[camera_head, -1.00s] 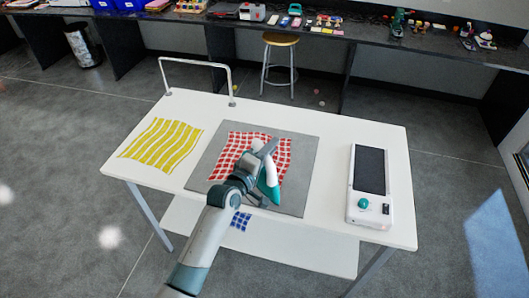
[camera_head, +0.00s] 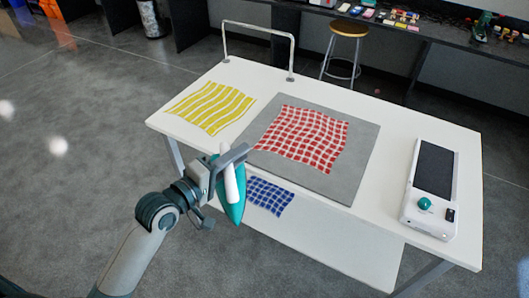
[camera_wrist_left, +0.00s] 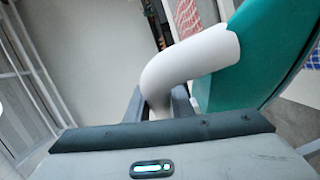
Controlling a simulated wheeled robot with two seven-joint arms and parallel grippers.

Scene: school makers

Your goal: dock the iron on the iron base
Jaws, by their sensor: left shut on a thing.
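The iron (camera_head: 235,205) is teal with a white handle. My left gripper (camera_head: 226,170) is shut on its handle and holds it in front of the table's near left edge, tilted with one end pointing down. In the left wrist view the white handle of the iron (camera_wrist_left: 195,55) runs between the fingers of my left gripper (camera_wrist_left: 160,102), and the teal body fills the upper right. The iron base (camera_head: 430,185) is a white unit with a dark sloped plate and a teal knob. It stands at the right end of the table, well apart from the iron. My right gripper is out of view.
A red checked cloth (camera_head: 303,140) lies on a grey mat (camera_head: 355,150) mid-table. A yellow striped cloth (camera_head: 210,106) lies on the white table (camera_head: 400,130) at left. A blue checked cloth (camera_head: 268,195) is on the lower shelf. A white rail (camera_head: 258,27) rises at the back left.

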